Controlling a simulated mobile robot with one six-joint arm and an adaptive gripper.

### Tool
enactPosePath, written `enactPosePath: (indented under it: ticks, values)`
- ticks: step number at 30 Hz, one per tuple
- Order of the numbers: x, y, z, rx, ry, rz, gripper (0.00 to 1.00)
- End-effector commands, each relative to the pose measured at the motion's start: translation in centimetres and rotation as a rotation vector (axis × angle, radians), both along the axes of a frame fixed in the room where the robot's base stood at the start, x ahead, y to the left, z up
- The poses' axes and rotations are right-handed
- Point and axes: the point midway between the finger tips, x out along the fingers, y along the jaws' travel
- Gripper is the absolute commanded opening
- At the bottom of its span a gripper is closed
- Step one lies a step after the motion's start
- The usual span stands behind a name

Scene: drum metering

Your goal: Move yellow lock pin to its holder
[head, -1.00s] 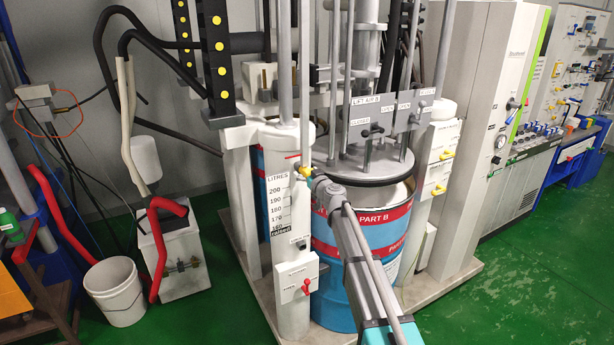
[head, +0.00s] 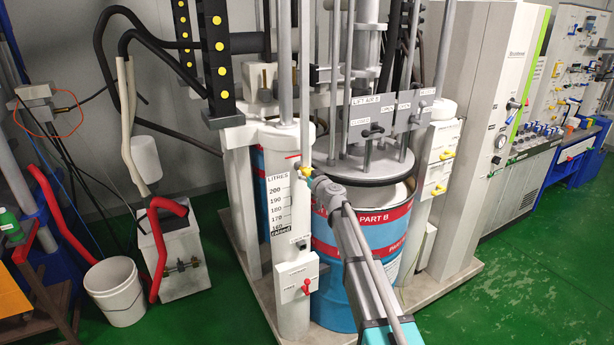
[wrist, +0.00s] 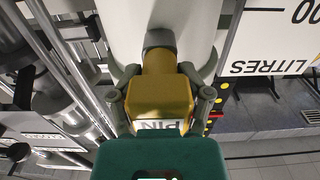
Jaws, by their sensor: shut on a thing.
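The yellow lock pin (wrist: 160,97) fills the middle of the wrist view, with a white label reading "PIN" on its near side. My gripper (wrist: 160,95) is shut on it, one grey finger on each side. The pin's narrower far end meets a dark grey collar (wrist: 159,39) against the white column; I cannot tell how deep it sits or whether this collar is the holder. In the head view, the pin shows as a small yellow spot (head: 301,169) beside the litre scale, at my gripper (head: 309,176).
The white column (head: 284,255) carries the litre scale (head: 279,205) and a box with a red lever (head: 297,281). A red and blue drum (head: 333,300) stands right behind my arm. Grey rods rise close to the gripper. A white bucket (head: 114,290) stands on the floor at left.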

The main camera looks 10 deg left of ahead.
Motion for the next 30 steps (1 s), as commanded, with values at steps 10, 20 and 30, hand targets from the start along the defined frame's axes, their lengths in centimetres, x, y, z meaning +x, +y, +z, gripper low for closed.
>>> enactPosePath:
  ticks: [10, 20, 30]
  values:
    - [-0.7, -0.5, 0.0, 0.000, 0.000, 0.000, 0.00]
    - [-1.4, -1.0, 0.0, 0.000, 0.000, 0.000, 0.00]
    - [-2.2, -1.6, 0.0, 0.000, 0.000, 0.000, 0.00]
